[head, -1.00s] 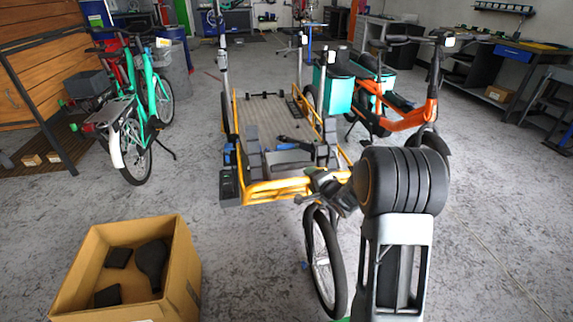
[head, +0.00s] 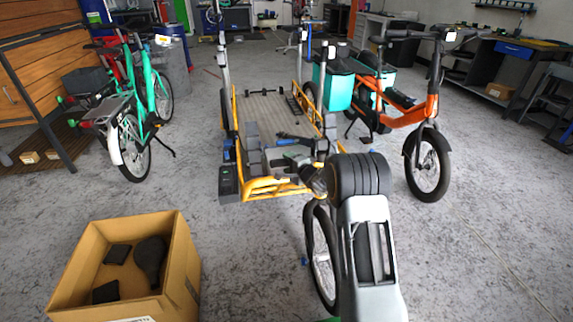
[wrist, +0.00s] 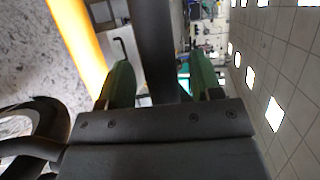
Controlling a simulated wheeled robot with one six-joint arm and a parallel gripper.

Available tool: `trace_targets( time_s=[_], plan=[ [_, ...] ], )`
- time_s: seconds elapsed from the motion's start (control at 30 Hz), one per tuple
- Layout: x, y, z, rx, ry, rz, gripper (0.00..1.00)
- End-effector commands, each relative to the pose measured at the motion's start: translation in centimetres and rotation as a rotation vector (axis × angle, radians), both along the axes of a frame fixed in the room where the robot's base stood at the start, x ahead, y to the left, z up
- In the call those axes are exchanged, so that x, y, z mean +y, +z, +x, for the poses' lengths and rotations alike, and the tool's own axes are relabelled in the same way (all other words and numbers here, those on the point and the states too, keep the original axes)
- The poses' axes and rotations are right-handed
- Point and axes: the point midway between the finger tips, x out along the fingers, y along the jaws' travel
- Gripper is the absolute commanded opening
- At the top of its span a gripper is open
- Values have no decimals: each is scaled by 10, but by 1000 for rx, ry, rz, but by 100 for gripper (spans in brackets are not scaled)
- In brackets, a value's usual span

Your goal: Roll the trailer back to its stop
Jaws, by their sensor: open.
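The trailer is a low cart with a yellow tube frame (head: 270,190) and a grey slatted deck (head: 265,110), standing mid-floor in the head view. Upright posts rise at its corners. My gripper (head: 287,161) is over the trailer's near end, partly hidden by my own arm. In the wrist view my gripper (wrist: 160,85) has its two green fingers apart, with a dark bar (wrist: 155,40) showing between them; I cannot tell whether they touch it. A yellow tube (wrist: 80,40) runs beside the left finger. I cannot make out the stop.
A cardboard box (head: 185,255) with black parts stands front left. A green bike (head: 150,100) stands left and an orange cargo bike (head: 405,125) right. A black wheel (head: 318,255) stands close beside my arm. Floor is open on the right front.

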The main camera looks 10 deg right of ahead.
Motion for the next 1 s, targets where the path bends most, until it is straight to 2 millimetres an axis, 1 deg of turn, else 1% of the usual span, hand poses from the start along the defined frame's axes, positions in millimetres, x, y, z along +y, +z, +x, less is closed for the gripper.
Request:
trace_targets(
  time_s=[0.1,0.2,0.53,0.57,1.0],
  plan=[
    [4,-3,9,1,1,0,59],
    [6,-3,13,0,0,0,59],
    [6,-3,15,0,0,0,59],
    [6,-3,15,0,0,0,57],
    [6,-3,14,0,0,0,15]
  ],
)
